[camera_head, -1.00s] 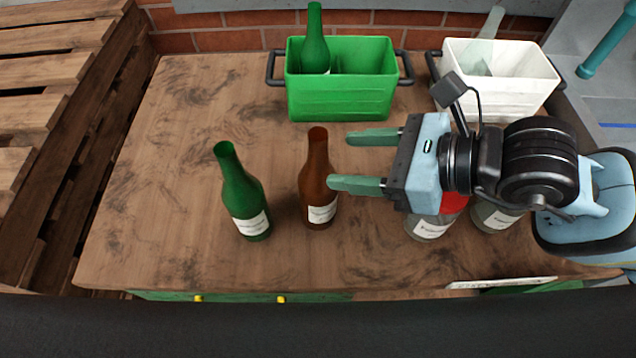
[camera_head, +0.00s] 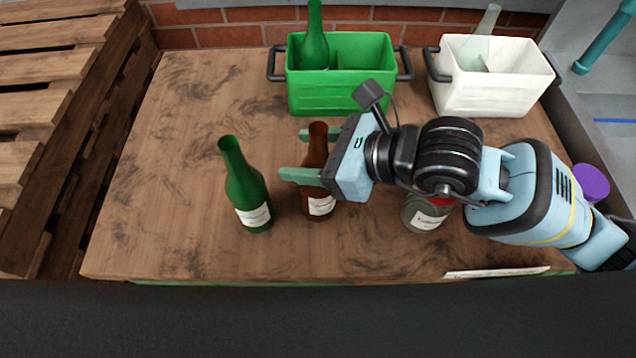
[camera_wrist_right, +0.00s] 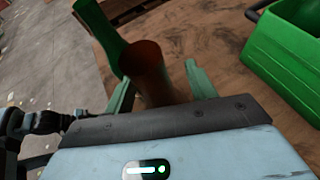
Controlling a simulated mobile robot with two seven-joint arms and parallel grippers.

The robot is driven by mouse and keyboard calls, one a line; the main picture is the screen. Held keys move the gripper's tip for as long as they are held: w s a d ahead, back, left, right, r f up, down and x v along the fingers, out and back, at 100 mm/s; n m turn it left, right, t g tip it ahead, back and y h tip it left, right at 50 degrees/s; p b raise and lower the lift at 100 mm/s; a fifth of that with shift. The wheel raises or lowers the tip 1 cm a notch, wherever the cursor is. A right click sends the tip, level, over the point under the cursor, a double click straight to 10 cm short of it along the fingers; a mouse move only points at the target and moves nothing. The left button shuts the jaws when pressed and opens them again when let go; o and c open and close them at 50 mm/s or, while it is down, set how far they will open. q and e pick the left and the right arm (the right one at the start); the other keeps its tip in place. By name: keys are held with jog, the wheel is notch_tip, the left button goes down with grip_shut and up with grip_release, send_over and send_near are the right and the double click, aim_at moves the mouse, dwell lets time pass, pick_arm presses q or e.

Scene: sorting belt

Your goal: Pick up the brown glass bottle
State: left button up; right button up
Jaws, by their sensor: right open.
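The brown glass bottle (camera_head: 319,190) stands upright on the wooden table, with a white label low on its body. My right gripper (camera_head: 293,154) is open, its green fingers on either side of the bottle's neck and upper body. In the right wrist view the bottle (camera_wrist_right: 150,70) rises between the two fingers, its open mouth towards the camera. I cannot tell whether either finger touches it. My left gripper is not in view.
A green bottle (camera_head: 246,190) stands just left of the brown one. A labelled clear jar (camera_head: 423,213) is partly hidden under my right arm. A green crate (camera_head: 342,98) with a green bottle and a white crate (camera_head: 490,98) with a clear bottle stand behind. The table's left side is clear.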

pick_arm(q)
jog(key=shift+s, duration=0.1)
pick_arm(e)
grip_shut()
jog(key=shift+r, duration=0.15)
dwell(0.3)
